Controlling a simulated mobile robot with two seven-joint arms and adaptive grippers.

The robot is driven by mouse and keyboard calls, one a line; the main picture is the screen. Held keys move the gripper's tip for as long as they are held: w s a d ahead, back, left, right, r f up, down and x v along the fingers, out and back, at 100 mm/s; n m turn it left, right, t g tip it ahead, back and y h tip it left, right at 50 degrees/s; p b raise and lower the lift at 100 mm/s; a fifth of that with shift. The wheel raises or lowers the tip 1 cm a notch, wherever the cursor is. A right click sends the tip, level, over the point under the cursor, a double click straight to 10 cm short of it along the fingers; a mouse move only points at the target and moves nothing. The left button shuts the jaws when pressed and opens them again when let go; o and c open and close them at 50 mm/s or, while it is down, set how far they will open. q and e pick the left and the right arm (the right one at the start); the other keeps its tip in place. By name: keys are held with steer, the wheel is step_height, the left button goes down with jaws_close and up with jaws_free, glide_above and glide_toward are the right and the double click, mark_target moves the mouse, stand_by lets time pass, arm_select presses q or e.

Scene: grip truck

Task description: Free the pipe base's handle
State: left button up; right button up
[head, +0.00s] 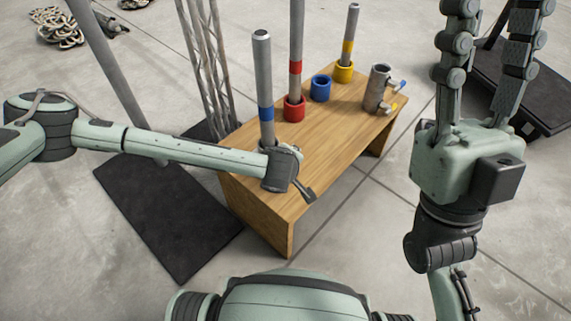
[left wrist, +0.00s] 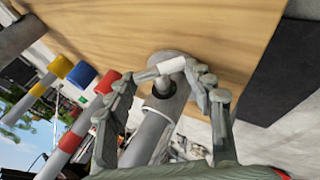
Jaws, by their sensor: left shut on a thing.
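A grey pipe with a blue band (head: 264,85) stands upright at the near left of the wooden bench (head: 262,208). Its grey pipe base (left wrist: 157,106) shows in the left wrist view, with a short pale handle (left wrist: 172,66) across its top end in that picture. My left gripper (left wrist: 174,75) has its fingers closed in from both sides on this handle. In the head view my left wrist hides the foot of the pipe and most of the base. My right gripper (head: 492,20) is raised at the upper right, fingers spread, empty and clear of the bench.
A red-banded pipe (head: 295,45) stands in a red socket (head: 294,108). An empty blue socket (head: 320,88) and a yellow-banded pipe (head: 350,35) stand behind. A metal holder (head: 377,90) with blue- and yellow-tipped pieces is at right. A truss (head: 204,70) stands left.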

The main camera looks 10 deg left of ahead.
arm_select(q)
steer(key=o, duration=1.1)
steer(key=shift+r, duration=0.1)
steer(key=v, duration=1.2)
steer(key=shift+w, duration=0.1)
steer(key=shift+c, duration=0.3)
